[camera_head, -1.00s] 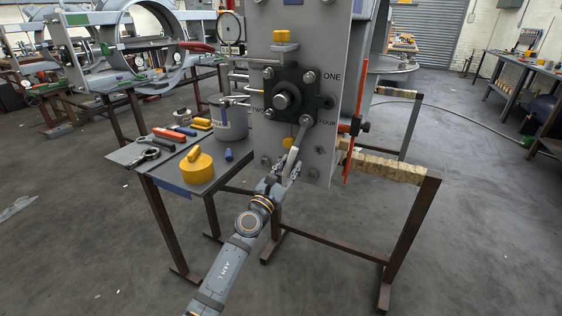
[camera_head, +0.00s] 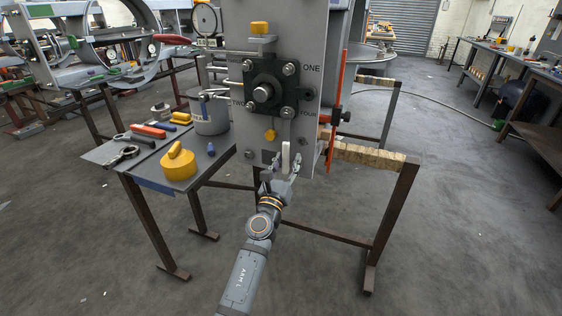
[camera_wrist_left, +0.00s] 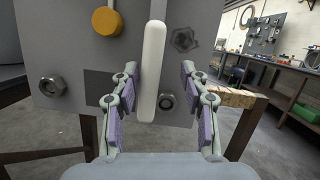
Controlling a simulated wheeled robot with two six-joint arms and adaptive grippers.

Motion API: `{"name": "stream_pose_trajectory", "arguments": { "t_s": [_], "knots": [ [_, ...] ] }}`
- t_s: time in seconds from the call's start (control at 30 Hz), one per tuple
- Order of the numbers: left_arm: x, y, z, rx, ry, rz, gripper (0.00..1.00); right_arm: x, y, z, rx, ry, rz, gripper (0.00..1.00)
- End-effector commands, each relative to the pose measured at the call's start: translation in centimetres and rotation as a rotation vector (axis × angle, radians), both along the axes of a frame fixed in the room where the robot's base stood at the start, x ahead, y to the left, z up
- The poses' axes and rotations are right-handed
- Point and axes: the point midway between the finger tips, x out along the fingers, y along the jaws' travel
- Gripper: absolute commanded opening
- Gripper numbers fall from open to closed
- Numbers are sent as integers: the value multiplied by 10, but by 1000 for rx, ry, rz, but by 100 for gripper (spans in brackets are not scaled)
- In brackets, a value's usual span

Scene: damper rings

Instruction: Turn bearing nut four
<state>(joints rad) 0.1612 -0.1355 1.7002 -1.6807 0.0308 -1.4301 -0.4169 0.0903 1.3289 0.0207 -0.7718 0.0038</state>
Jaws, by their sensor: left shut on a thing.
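Bearing nut four (camera_head: 287,112) is at the lower right of the black bearing housing (camera_head: 263,100) on the grey upright plate, beside the FOUR label. My left gripper (camera_head: 283,163) is below it, at the plate's lower part, shut on a pale bar-shaped handle (camera_head: 285,156). The handle stands nearly upright, with a rounded top in the left wrist view (camera_wrist_left: 153,70). I cannot tell whether its upper part touches nut four. The left gripper's fingers (camera_wrist_left: 157,100) lie on either side of the handle in the wrist view. My right gripper is not in view.
A side table (camera_head: 222,155) at the left holds a yellow weight (camera_head: 178,165), a grey pot (camera_head: 210,115) and several tools. An orange upright bar (camera_head: 336,110) is at the plate's right. A stand with a wooden-topped rail (camera_head: 370,155) is right of it. The floor in front is clear.

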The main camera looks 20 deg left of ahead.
Motion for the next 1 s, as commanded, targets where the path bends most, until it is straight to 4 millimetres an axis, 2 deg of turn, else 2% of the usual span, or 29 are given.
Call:
{"name": "stream_pose_trajectory", "arguments": {
  "t_s": [0.03,0.27,0.53,1.0],
  "knots": [
    [0,-4,-6,-3,10,-15,28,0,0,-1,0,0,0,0],
    [0,-5,-8,-5,14,-16,28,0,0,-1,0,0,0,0],
    [0,7,-13,121,13,-23,28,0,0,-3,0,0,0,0],
    [1,15,-8,160,2,-18,28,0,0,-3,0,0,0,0]
  ]
}}
